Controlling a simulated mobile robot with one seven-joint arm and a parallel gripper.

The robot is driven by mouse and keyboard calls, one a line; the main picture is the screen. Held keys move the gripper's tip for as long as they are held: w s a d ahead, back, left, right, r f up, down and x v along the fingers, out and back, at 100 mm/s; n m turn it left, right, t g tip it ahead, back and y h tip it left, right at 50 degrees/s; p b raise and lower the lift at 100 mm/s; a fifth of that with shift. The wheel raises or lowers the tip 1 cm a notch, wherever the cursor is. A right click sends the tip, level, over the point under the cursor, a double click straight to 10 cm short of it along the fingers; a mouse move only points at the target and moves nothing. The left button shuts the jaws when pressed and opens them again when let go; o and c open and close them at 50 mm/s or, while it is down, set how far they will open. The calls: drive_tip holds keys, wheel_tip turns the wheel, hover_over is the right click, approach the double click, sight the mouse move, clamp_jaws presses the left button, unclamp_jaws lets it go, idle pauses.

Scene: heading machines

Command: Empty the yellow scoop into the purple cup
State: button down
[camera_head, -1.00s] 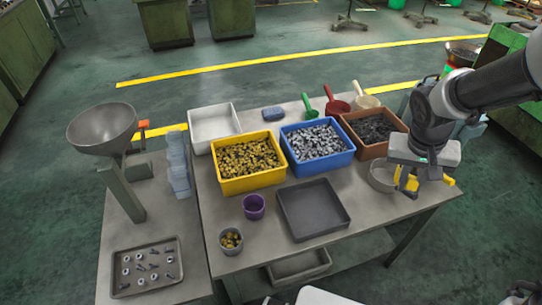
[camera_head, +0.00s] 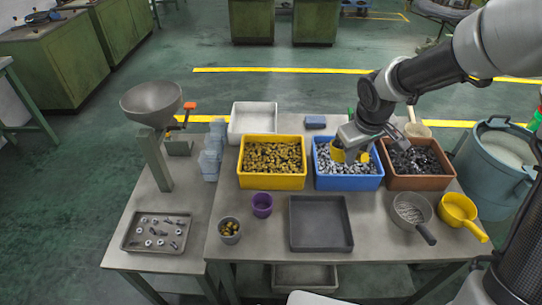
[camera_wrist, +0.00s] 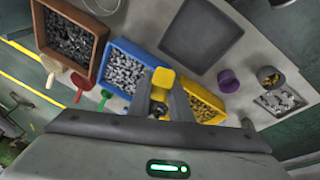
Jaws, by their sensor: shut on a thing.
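My gripper (camera_head: 352,148) is shut on the yellow scoop (camera_head: 338,153) and holds it over the blue bin of grey metal parts. In the wrist view the yellow scoop (camera_wrist: 163,79) shows between the fingers, in front of the blue and yellow bins. I cannot tell what is in its bowl. The purple cup (camera_head: 262,205) stands upright on the table in front of the yellow bin, left of the dark tray and well away from my gripper. The purple cup also shows in the wrist view (camera_wrist: 228,84), right of the scoop. Its inside looks dark.
A cup of brass parts (camera_head: 229,230) stands close left of the purple cup. The yellow bin (camera_head: 271,182), blue bin (camera_head: 348,183) and brown bin (camera_head: 419,184) stand in a row. The dark tray (camera_head: 320,225) lies in front. A steel pan (camera_head: 410,210) and yellow pan (camera_head: 458,211) sit at right.

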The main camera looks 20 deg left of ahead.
drive_tip(key=w+a+f+n+g+y, duration=0.1)
drive_tip(key=a+f+n, duration=0.3)
drive_tip(key=a+n, duration=0.4)
drive_tip(key=w+a+f+n+g+y+b, duration=0.1)
drive_tip(key=w+a+f+n+g, duration=0.2)
drive_tip(key=a+n, duration=0.5)
drive_tip(key=w+a+f+n+g+y+b, duration=0.1)
drive_tip(key=w+a+f+n+g, duration=0.1)
drive_tip(key=a+f+n, duration=0.4)
drive_tip(key=shift+w+a+n+g+y, duration=0.15)
drive_tip(key=shift+w+a+n, duration=0.35)
drive_tip(key=shift+n, duration=0.55)
drive_tip(key=shift+w+a+n+g+y, duration=0.15)
drive_tip(key=shift+a+n, duration=0.55)
drive_tip(key=shift+n, duration=0.35)
drive_tip(key=shift+s+d, duration=0.1)
drive_tip(key=shift+d, duration=0.05)
drive_tip(key=s+d+n+t+y+b, duration=0.2)
drive_tip(key=t+b, duration=0.4)
drive_tip(key=b, duration=0.5)
drive_tip(key=s+d+f+n+t+y+b, duration=0.1)
drive_tip(key=s+t+y+b, duration=0.4)
drive_tip(key=b, duration=0.7)
drive_tip(key=shift+s+d+n+t+y+b, duration=0.25)
drive_tip(key=shift+d+n+t+y, duration=0.2)
drive_tip(key=shift+t+y, duration=0.3)
